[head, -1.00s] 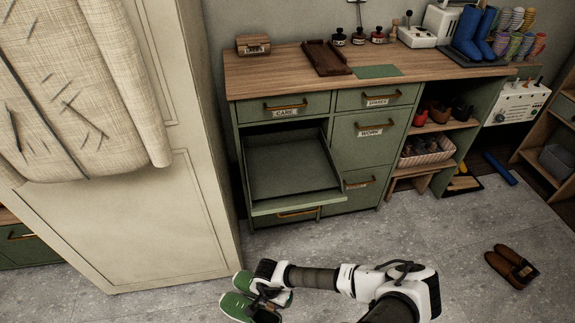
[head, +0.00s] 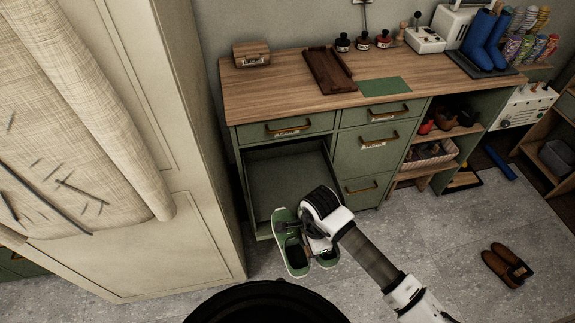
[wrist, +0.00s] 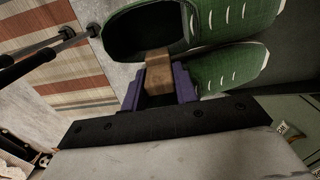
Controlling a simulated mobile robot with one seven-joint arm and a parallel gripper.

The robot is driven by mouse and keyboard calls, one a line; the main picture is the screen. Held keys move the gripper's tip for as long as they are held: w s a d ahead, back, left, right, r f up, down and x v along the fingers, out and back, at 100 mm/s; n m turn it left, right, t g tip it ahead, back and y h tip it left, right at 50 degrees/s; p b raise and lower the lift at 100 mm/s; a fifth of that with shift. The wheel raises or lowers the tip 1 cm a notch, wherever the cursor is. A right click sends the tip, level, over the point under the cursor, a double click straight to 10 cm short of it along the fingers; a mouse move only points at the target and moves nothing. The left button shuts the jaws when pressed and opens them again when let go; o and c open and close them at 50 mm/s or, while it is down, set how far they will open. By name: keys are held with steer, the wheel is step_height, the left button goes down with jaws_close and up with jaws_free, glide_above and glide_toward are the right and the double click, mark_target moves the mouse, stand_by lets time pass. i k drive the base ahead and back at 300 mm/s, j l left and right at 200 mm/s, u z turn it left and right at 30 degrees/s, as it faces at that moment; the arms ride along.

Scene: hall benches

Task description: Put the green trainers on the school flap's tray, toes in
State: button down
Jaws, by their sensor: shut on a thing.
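The green trainers (head: 284,222) hang as a pair in my gripper (head: 303,228), just in front of and above the front edge of the open flap's tray (head: 280,172). Their toes point toward the tray and their dark openings face back toward me. In the wrist view the pair (wrist: 236,66) lies side by side, toes to the right, and my gripper (wrist: 160,72) is shut on them near the openings. The arm and trainers hide part of the tray's front. The visible tray floor is empty. I cannot read a label on the flap.
The green cabinet (head: 362,145) has shut drawers above and right of the tray. A tall cream panel (head: 150,245) stands close on the left. Brown slippers (head: 507,265) lie on the floor at right. A striped rug (wrist: 75,75) shows in the wrist view.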

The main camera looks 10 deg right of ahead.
mark_target(290, 180)
steer(key=i, duration=0.95)
